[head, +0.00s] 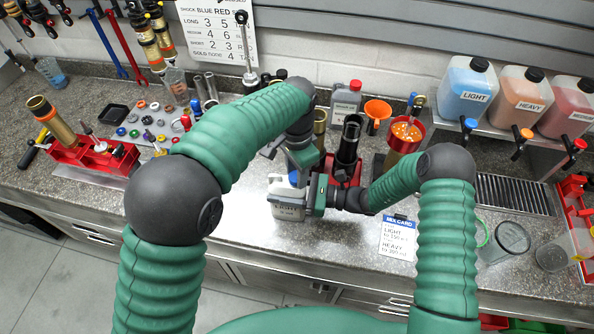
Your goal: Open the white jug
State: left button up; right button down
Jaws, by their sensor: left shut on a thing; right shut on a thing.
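My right gripper (314,196) comes in from the right and is shut on the side of the jug's body. The jug looks upright.
A red stand with a black cylinder (348,145) is just behind right. A mix card (398,237) lies to the right. Large LIGHT (467,88) and HEAVY (527,102) containers stand on a shelf at back right. The counter front left of the jug is clear.

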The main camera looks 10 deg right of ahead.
pick_arm(q)
jog(key=n, duration=0.6)
jog(key=shift+n, duration=0.4)
grip_shut()
jog(key=o, duration=1.2)
grip_release()
